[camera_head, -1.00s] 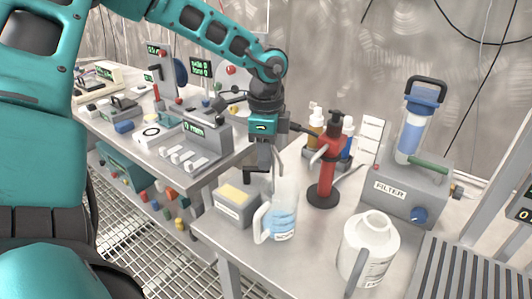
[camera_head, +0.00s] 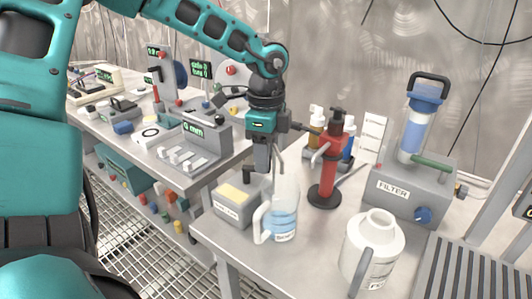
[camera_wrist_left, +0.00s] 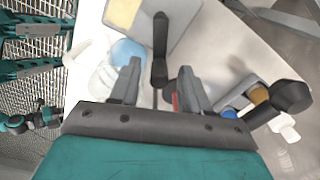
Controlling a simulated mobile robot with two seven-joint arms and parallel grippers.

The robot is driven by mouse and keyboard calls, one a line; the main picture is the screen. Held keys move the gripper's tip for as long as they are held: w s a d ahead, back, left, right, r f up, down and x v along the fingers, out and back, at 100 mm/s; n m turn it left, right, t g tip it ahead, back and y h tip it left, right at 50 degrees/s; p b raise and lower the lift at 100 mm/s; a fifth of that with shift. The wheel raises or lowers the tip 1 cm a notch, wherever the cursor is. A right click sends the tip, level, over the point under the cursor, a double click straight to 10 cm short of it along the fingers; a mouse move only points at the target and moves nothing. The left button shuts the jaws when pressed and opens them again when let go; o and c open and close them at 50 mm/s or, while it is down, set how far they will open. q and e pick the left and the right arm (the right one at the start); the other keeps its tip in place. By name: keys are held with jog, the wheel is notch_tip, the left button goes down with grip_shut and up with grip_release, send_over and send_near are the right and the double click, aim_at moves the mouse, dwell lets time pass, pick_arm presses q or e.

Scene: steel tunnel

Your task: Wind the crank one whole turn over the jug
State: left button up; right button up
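A clear jug (camera_head: 283,218) with blue liquid and a side handle stands on the bench, and part of it shows in the left wrist view (camera_wrist_left: 127,52). A red pump-like stand (camera_head: 327,165) with a black top and base stands right of it; its grey spout points toward the jug. My left gripper (camera_head: 267,172) hangs pointing down just behind the jug. In the wrist view its fingers (camera_wrist_left: 157,85) are open. A black lever (camera_wrist_left: 159,68), perhaps the crank, shows between and beyond them; whether they touch it cannot be told. My right gripper is not visible.
A grey box with a yellow pad (camera_head: 235,212) is left of the jug. A white jug (camera_head: 375,262) stands at front right, near a filter unit (camera_head: 400,195). Bottles (camera_head: 316,125) stand behind the red stand. A second bench (camera_head: 195,180) lies left.

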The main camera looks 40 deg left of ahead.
pick_arm(q)
jog(key=shift+r, duration=0.15)
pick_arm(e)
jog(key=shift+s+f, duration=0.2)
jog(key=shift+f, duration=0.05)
pick_arm(q)
notch_tip(320, 180, up, 13)
jog(key=p, duration=0.1)
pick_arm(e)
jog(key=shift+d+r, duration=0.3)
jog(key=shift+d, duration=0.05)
